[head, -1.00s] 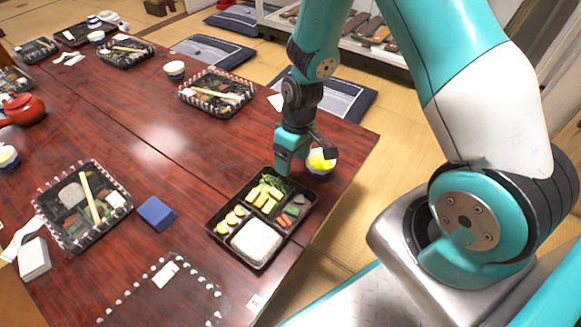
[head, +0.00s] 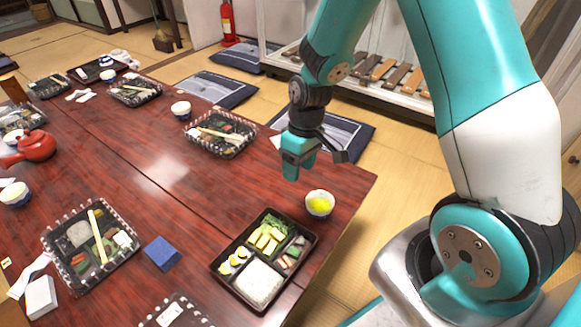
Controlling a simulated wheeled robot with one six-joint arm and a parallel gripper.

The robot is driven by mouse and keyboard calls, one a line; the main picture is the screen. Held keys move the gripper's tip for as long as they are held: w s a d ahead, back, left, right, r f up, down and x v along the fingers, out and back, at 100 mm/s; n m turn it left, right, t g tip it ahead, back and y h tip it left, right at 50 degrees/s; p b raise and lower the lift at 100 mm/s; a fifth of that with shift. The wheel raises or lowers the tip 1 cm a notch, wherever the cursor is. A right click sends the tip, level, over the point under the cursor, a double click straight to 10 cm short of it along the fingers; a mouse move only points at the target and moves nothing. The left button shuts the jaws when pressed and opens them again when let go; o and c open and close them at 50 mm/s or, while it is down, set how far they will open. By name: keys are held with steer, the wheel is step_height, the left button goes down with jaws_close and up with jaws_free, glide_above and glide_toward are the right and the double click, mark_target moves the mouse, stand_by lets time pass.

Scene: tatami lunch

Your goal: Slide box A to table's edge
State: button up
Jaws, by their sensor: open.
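An open black bento box (head: 222,276), the likeliest box A, lies flat near the table's right edge, with a narrow strip of wood between them. I can read no letter on it. It has compartments with white rice, yellow pieces, greens and other food. My gripper (head: 300,168) is open and empty, pointing down over the table beyond the box's far end. It is clear of the box. The dark red table (head: 185,230) has its right edge running down the picture from the far right corner.
A cup with yellow-green contents (head: 320,204) stands close beyond the box, near the edge. A blue square (head: 162,253) and a lidded bento (head: 128,262) lie left. Another lidded bento (head: 220,135) lies farther back. Tatami floor (head: 395,215) shows right of the table.

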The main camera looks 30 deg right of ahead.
steer(key=shift+n+t+y, duration=0.4)
steer(key=shift+y, duration=0.2)
steer(key=s+a+r, duration=0.1)
steer(key=a+r, duration=0.1)
steer(key=r, duration=0.2)
steer(key=s+a+r, duration=0.2)
steer(key=r, duration=0.1)
steer(key=s+a+r, duration=0.2)
steer(key=a+r, duration=0.1)
steer(key=r, duration=0.1)
steer(key=shift+a+r, duration=0.1)
steer(key=shift+r, duration=0.25)
steer(key=c, duration=0.3)
steer(key=shift+n+y, duration=0.6)
steer(key=shift+n, duration=0.2)
steer(key=s+a+r, duration=0.1)
steer(key=s+r, duration=0.2)
steer(key=s, duration=0.1)
steer(key=s+a+r, duration=0.2)
steer(key=s+r, duration=0.1)
steer(key=s, duration=0.2)
steer(key=s+a+r, duration=0.2)
steer(key=s+r, duration=0.1)
steer(key=s, duration=0.1)
steer(key=shift+s+a+r, duration=0.15)
steer(key=shift+r, duration=0.15)
steer(key=shift+a, duration=0.1)
